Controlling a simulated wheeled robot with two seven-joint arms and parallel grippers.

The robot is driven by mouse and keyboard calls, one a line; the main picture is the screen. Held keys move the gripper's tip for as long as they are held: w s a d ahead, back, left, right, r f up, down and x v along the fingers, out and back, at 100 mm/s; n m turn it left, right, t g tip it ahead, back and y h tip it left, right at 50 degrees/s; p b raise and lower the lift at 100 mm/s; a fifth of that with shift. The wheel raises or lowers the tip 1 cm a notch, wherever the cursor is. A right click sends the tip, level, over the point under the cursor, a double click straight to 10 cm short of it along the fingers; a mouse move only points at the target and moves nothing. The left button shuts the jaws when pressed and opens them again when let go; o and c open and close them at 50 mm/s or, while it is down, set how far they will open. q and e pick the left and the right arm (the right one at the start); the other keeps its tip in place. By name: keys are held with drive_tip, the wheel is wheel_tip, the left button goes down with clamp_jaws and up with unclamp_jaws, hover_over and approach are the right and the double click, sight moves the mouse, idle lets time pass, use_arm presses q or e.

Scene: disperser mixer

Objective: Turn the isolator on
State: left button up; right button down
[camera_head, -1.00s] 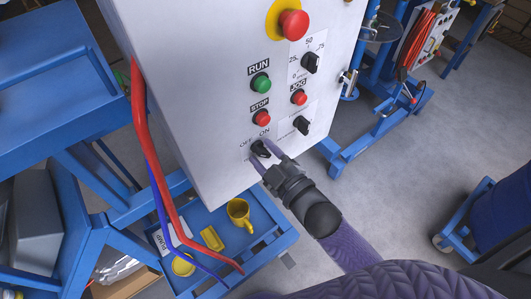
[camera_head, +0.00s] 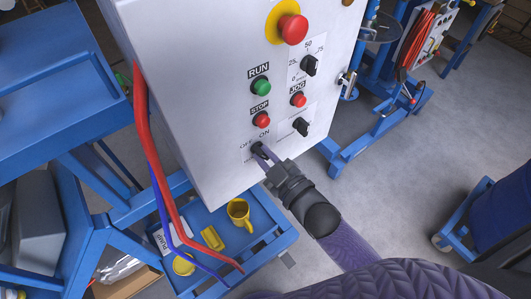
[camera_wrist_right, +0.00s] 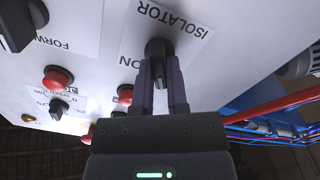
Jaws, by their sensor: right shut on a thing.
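The isolator switch (camera_head: 258,149) is a small black rotary knob low on the white control panel (camera_head: 215,120), under OFF and ON labels. My right gripper (camera_head: 266,152) is at the knob with its two fingers on either side, shut on it. In the right wrist view the black isolator knob (camera_wrist_right: 157,52) sits between the fingertips (camera_wrist_right: 160,68), below the upside-down ISOLATOR label. The fingers hide part of the knob and its labels, so its exact pointer direction is hard to tell. My left gripper is not in view.
Above the knob are the red STOP button (camera_head: 261,119), green RUN button (camera_head: 261,87), red JOG button (camera_head: 298,99) and other black knobs (camera_head: 301,127). Red and blue cables hang at the panel's left.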

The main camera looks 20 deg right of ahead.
drive_tip(key=m+p, duration=0.1)
drive_tip(key=m, duration=0.2)
drive_tip(key=shift+r+m, duration=0.1)
drive_tip(key=shift+m, duration=0.2)
drive_tip(key=m+p, duration=0.1)
drive_tip(key=m, duration=0.2)
drive_tip(key=shift+d+m, duration=0.1)
drive_tip(key=shift+m, duration=0.2)
drive_tip(key=m, duration=0.3)
drive_tip(key=shift+d+m+p, duration=0.1)
drive_tip(key=shift+m+p, duration=0.2)
drive_tip(key=shift+m, duration=1.5)
drive_tip(key=c, duration=0.6)
unclamp_jaws()
drive_tip(key=shift+c, duration=0.2)
